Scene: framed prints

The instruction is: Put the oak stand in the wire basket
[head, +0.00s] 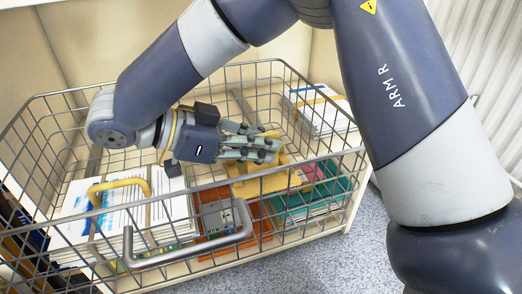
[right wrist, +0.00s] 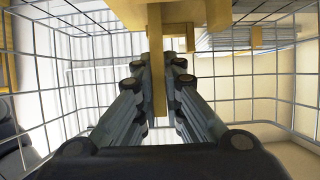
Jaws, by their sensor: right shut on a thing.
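The oak stand (head: 266,183) is a yellow-brown wooden piece inside the wire basket's outline, right of centre in the head view. My right gripper (head: 270,149) reaches into the basket from the left and is shut on the stand. In the right wrist view, a wooden bar of the stand (right wrist: 158,85) passes between the fingers (right wrist: 162,100), with a wider wooden part at the top. Whether the stand touches the things under it I cannot tell. The wire basket (head: 250,70) is a grey mesh with a handle at the front. My left gripper is not in view.
White prints (head: 125,215) with a yellow curved piece (head: 118,184) lie at the basket's left. An orange-red item (head: 262,222) and a green item (head: 312,198) lie near the front, and a white stack (head: 322,108) at the back right. Speckled floor (head: 310,255) is free in front.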

